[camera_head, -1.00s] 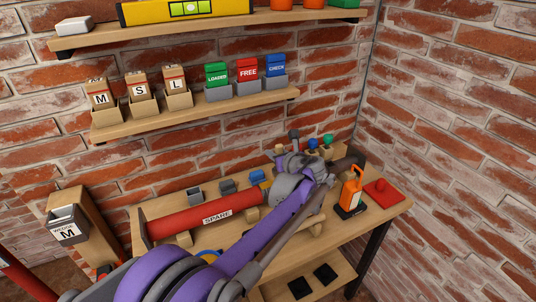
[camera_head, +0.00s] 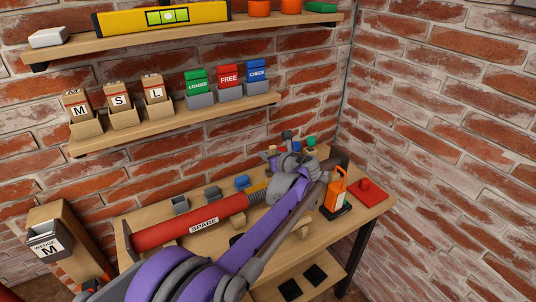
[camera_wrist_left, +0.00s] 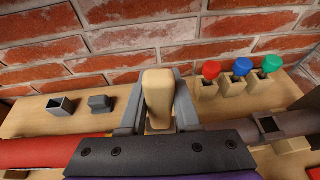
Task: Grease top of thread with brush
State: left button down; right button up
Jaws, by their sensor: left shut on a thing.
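My left gripper (camera_head: 288,163) is above the far right part of the bench. In the left wrist view, its fingers (camera_wrist_left: 157,105) are shut on a beige block-like handle (camera_wrist_left: 158,92). I see no bristles, so I cannot tell if this is the brush. A red cylinder marked SPARE (camera_head: 190,227) lies along the bench, with a dark ribbed, thread-like part (camera_head: 257,197) at its right end, left of my gripper. I cannot see grease on it. My right gripper is not in view.
Red (camera_wrist_left: 211,69), blue (camera_wrist_left: 242,66) and green (camera_wrist_left: 271,63) knobs stand in wooden holders behind the gripper. An orange bottle (camera_head: 336,190) and a red pad (camera_head: 368,191) are at the bench's right end. Shelves with labelled boxes (camera_head: 123,108) hang above.

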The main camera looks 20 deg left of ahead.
pick_arm(q)
jog(key=s+a+b, duration=0.1)
jog(key=s+a, duration=0.6)
jog(key=s, duration=0.1)
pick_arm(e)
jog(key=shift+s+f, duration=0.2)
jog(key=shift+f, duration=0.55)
pick_arm(q)
notch_tip(320, 180, up, 6)
jog(key=p, duration=0.3)
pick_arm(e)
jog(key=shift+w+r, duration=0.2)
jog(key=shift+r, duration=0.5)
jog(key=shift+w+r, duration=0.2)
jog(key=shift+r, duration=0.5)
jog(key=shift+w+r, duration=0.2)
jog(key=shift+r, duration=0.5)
pick_arm(q)
notch_tip(320, 180, up, 3)
jog(key=shift+p, duration=0.85)
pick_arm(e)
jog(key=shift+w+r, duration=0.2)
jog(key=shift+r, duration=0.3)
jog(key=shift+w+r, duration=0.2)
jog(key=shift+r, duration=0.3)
